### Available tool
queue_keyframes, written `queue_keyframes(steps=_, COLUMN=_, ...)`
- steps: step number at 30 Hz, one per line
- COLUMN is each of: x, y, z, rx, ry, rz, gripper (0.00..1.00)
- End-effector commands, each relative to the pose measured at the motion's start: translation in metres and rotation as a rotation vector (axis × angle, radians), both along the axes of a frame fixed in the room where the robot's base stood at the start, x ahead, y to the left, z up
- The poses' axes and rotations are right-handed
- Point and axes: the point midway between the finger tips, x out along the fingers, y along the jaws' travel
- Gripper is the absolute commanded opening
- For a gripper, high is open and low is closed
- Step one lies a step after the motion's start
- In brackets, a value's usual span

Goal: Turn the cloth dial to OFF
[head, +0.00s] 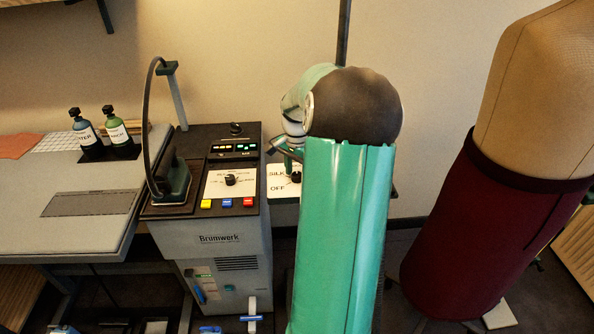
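The cloth dial (296,177) is a small black knob on a white plate (278,188) to the right of the grey Brumwerk machine. The words SILK and OFF show on the left part of the plate. My green arm hides the right part, and I cannot read where the knob points. My gripper (284,154) is just above the knob, partly hidden by my arm. I cannot tell whether it touches the knob or whether its fingers are open or shut.
The machine (225,262) has another black dial (231,180), coloured buttons (228,203) and an iron (172,180) on its top. Two bottles (100,130) stand on the table (50,225) at left. A dress form (490,210) in a dark red skirt stands at right.

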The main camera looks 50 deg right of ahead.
Motion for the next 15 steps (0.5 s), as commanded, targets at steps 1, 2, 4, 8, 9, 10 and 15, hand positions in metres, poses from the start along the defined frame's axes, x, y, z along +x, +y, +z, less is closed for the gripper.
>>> queue_keyframes(steps=1, x=0.0001, y=0.0, z=0.0002, rx=0.0, ry=0.0, rz=0.0, gripper=0.36)
queue_keyframes(steps=2, x=0.0001, y=0.0, z=0.0002, rx=0.0, ry=0.0, rz=0.0, gripper=0.3)
queue_keyframes(steps=4, x=0.0001, y=0.0, z=0.0003, rx=0.0, ry=0.0, rz=0.0, gripper=0.16)
queue_keyframes(steps=8, x=0.0001, y=0.0, z=0.0004, rx=0.0, ry=0.0, rz=0.001, gripper=0.07)
queue_keyframes(steps=9, x=0.0001, y=0.0, z=0.0004, rx=0.0, ry=0.0, rz=0.002, gripper=0.07)
queue_keyframes(steps=10, x=0.0001, y=0.0, z=0.0004, rx=0.0, ry=0.0, rz=0.003, gripper=0.07)
queue_keyframes(steps=15, x=0.0005, y=0.0003, z=0.0005, rx=-0.001, ry=0.0, rz=0.03, gripper=0.07)
